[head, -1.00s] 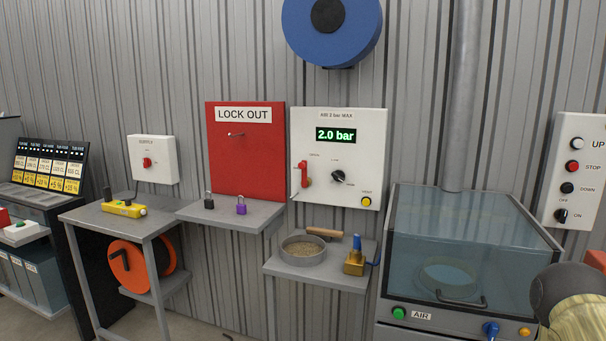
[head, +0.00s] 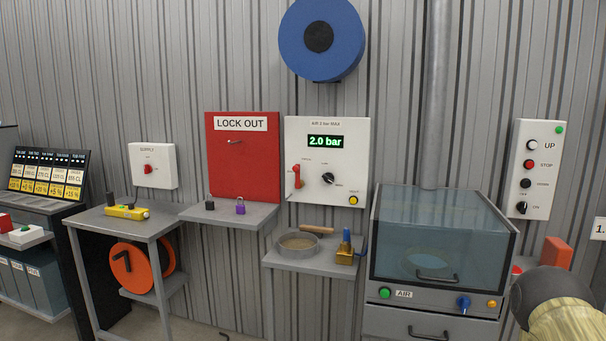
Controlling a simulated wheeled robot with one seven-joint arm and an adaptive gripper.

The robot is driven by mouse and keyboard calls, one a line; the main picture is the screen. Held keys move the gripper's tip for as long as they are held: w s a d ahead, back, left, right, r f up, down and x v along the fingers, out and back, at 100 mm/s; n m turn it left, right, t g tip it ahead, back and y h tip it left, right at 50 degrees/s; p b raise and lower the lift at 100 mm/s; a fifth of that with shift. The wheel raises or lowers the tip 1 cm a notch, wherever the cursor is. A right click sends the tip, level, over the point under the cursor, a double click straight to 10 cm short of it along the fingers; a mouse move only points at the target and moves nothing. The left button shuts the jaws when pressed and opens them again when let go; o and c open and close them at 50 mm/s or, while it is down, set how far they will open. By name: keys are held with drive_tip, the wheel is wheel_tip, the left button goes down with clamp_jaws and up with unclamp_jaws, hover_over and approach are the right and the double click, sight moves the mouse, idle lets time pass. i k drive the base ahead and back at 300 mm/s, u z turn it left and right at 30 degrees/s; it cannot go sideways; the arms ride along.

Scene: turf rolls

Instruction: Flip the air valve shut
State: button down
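The white air panel (head: 355,135) hangs on the wall near the middle and its display (head: 325,142) reads 2.0 bar. A red lever (head: 297,177) stands about upright at its left side; small lettering beside its top is too small to read surely. A black dial (head: 328,179) and a yellow button (head: 353,200) are on the same panel. A blue knob (head: 463,303) sits on the front of the glass-lidded cabinet, right of an AIR label (head: 404,294). A dark, rounded part of my arm shows at the lower right; my gripper's fingers are not in view.
Below the panel, a small shelf (head: 305,262) holds a round sieve (head: 298,244) and a brass fitting with a blue top (head: 346,250). The cabinet (head: 440,235) stands to the right. A red lock-out board (head: 243,165) and a shelf with two padlocks are left.

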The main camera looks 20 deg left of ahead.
sight(297, 168)
drive_tip(key=z, duration=0.5)
drive_tip(key=i, duration=0.65)
drive_tip(key=u, duration=1.55)
